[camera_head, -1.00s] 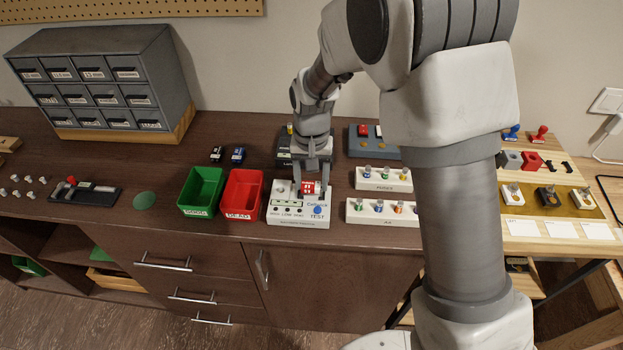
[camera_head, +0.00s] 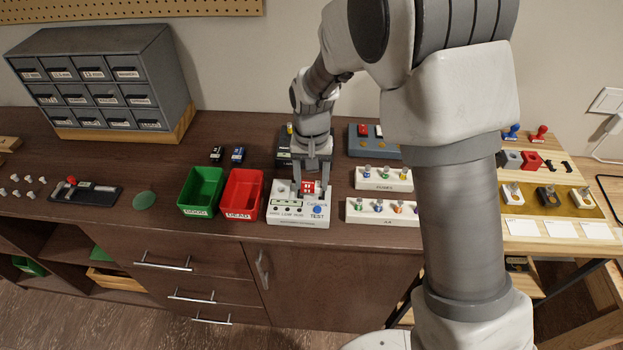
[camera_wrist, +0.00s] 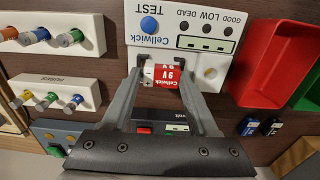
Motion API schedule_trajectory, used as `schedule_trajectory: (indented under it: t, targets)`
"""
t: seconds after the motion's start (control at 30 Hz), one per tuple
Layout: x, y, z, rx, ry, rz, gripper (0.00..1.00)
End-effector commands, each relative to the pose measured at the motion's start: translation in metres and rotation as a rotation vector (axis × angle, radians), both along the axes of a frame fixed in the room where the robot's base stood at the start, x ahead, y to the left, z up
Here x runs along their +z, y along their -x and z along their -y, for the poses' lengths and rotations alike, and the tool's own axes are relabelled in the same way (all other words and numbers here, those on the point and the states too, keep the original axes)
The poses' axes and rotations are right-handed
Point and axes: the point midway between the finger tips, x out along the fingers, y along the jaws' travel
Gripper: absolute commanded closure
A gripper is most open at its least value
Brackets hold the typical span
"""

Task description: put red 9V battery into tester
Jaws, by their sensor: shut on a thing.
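The red 9V battery (camera_head: 308,187) is between the fingers of my gripper (camera_head: 311,188), at the top side of the white tester (camera_head: 300,217). In the wrist view the battery (camera_wrist: 165,73) shows its "9V" label, and my gripper (camera_wrist: 161,76) is shut on it. The battery is at the tester's edge opposite the blue TEST button (camera_wrist: 149,25). Whether it is fully seated in the slot is hidden by the fingers and the battery itself.
A green GOOD bin (camera_head: 202,190) and a red DEAD bin (camera_head: 241,194) stand left of the tester. A dark device (camera_head: 284,158) lies just behind the tester. Two small dark batteries (camera_head: 238,155) lie behind the bins.

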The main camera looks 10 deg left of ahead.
Motion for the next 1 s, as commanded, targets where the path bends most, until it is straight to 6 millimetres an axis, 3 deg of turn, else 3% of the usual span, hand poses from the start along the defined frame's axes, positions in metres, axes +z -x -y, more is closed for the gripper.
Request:
schedule_trajectory:
  t: [0.47, 0.5, 0.67, 0.7, 0.9, 0.93, 1.0]
  targets:
    - [-0.0001, 0.0000, -0.0001, 0.000, 0.000, 0.000, 0.85]
    - [-0.0001, 0.0000, -0.0001, 0.000, 0.000, 0.000, 0.38]
    - [-0.0001, 0.0000, -0.0002, 0.000, 0.000, 0.000, 0.10]
    - [-0.0001, 0.0001, -0.0002, 0.000, 0.000, 0.000, 0.05]
    - [-0.0001, 0.0001, -0.0002, 0.000, 0.000, 0.000, 0.05]
    - [-0.0002, 0.0001, -0.0002, 0.000, 0.000, 0.000, 0.00]
    - [-0.0002, 0.0001, -0.0002, 0.000, 0.000, 0.000, 0.00]
